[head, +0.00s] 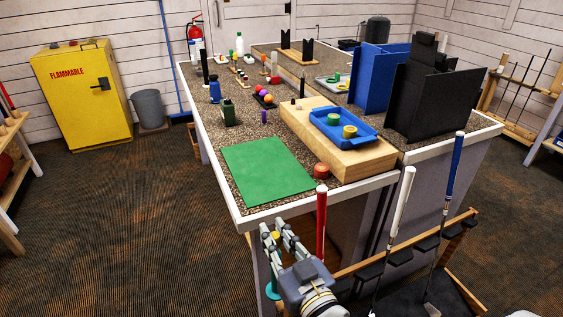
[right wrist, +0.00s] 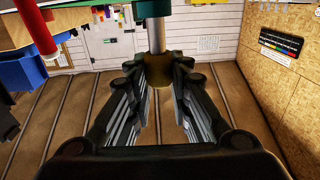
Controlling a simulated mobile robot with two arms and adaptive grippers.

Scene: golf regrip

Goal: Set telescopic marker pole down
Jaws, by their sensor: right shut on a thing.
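My right gripper (head: 274,231) is in front of the table's near edge, left of a red club grip. It is shut on the telescopic marker pole (head: 276,236), whose yellowish collar shows between the fingertips. A teal part (head: 271,291), apparently of the same pole, shows lower down beside my wrist. In the right wrist view, the pole's silver shaft (right wrist: 156,36) and teal section (right wrist: 153,8) extend from the brass collar (right wrist: 158,71) between the fingers of my gripper (right wrist: 158,78). Most of the pole is hidden in the head view. My left gripper is out of view.
A green mat (head: 266,168) lies bare on the table's near left corner. A wooden block (head: 365,163) bears a blue tray (head: 327,130). A red grip (head: 321,222) stands close to my gripper. A rack (head: 420,244) holds golf clubs at the right.

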